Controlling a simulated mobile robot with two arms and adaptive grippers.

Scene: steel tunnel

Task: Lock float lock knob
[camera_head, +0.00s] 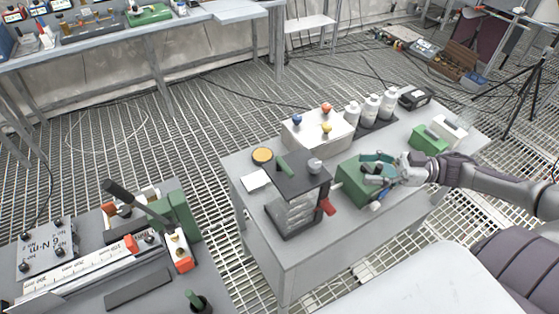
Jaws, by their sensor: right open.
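A green box (353,187) sits on the grey table, with small dark and light parts on its top. My right gripper (377,172) comes in from the right and is open over these parts. It hides much of the box top, and I cannot tell whether it touches anything. To the left, a dark-topped device (300,178) carries a grey round knob (315,166), a green handle (285,163) and a red lever (327,207). I cannot tell which part is the float lock knob. My left gripper is not in view.
A white box (318,137) with red, blue and yellow knobs and several white bottles (371,107) stand behind. A smaller green box (428,140) is near my right arm. A bench (140,290) with levers is at lower left. Grating floor lies between.

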